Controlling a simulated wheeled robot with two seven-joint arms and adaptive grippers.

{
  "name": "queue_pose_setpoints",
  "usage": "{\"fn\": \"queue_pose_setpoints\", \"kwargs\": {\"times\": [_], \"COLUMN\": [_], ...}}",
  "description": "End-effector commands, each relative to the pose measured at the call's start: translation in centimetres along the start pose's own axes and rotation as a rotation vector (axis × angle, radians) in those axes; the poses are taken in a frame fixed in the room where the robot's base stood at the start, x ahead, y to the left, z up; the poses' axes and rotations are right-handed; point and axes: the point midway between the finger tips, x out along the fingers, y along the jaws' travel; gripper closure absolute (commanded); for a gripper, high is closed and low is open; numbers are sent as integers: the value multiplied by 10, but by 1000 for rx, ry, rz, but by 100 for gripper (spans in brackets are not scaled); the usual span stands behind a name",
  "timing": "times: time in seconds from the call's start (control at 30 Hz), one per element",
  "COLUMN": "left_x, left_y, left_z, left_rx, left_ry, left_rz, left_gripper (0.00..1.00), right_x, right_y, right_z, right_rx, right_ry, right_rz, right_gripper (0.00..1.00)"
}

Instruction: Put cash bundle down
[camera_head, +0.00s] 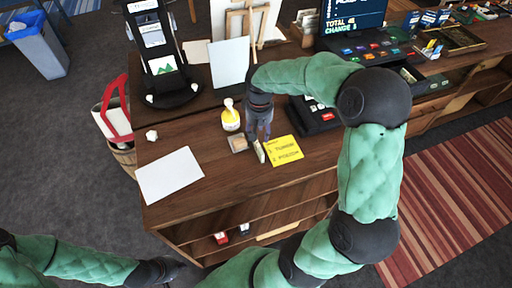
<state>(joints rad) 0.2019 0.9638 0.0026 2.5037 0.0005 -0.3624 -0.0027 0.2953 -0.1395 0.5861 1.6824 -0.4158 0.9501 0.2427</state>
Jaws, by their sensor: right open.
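A small pale object that looks like the cash bundle (259,152) stands on edge on the wooden counter (222,176), just left of a yellow note (283,151). My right gripper (258,137) points down right above it, with its fingers apart. The fingertips are very close to the bundle; whether they touch it is too small to tell. My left gripper (172,268) is low at the bottom left, in front of the counter, and its fingers are not clear.
A yellow bottle (231,118) and a small grey-brown block (238,143) stand close left of my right gripper. A white sheet (170,175) lies at the counter's left. A card terminal (318,115) and cash register (372,48) are to the right.

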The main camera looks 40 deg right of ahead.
Motion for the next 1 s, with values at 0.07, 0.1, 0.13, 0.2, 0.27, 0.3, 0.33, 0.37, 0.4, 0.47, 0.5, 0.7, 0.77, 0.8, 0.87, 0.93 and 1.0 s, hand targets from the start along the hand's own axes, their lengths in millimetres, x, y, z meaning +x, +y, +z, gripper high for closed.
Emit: {"fn": "queue_pose_setpoints", "kwargs": {"times": [0.07,0.1,0.13,0.2,0.27,0.3,0.33,0.37,0.4,0.47,0.5,0.7,0.77,0.8,0.87,0.93,1.0], "left_x": [0,0,0,0,0,0,0,0,0,0,0,0,0,0,0,0,0], "left_y": [0,0,0,0,0,0,0,0,0,0,0,0,0,0,0,0,0], "left_z": [0,0,0,0,0,0,0,0,0,0,0,0,0,0,0,0,0], "left_rx": [-1,-1,-1,-1,-1,-1,-1,-1,-1,-1,-1,-1,-1,-1,-1,-1,-1], "left_ry": [0,0,1,1,1,1,1,1,1,1,1,1,1,1,1,1,1], "left_rz": [0,0,0,0,0,0,0,0,0,0,0,0,0,0,0,0,0], "left_gripper": [100,100,100,100,100,100,100,100,100,100,100,100,100,100,100,100,100], "right_x": [6,7,9,14,22,28,33,37,43,50,53,59,59,59,59,59,59], "right_y": [0,0,0,-1,-1,-2,-2,-2,-2,-2,-2,-2,-2,-2,-2,-2,-2], "right_z": [0,0,0,2,3,4,4,5,5,4,4,4,4,4,4,4,4], "right_rx": [0,0,0,0,1,1,1,1,1,1,1,1,1,1,1,1,1], "right_ry": [0,0,-1,-2,-3,-5,-4,-3,-3,-2,-2,1,1,1,1,1,1], "right_rz": [-1,-1,-1,0,-1,0,0,0,0,-1,0,0,0,-1,-1,-1,-1], "right_gripper": [52,52,52,52,52,52,52,52,52,52,52,52,52,52,61,81,100]}}
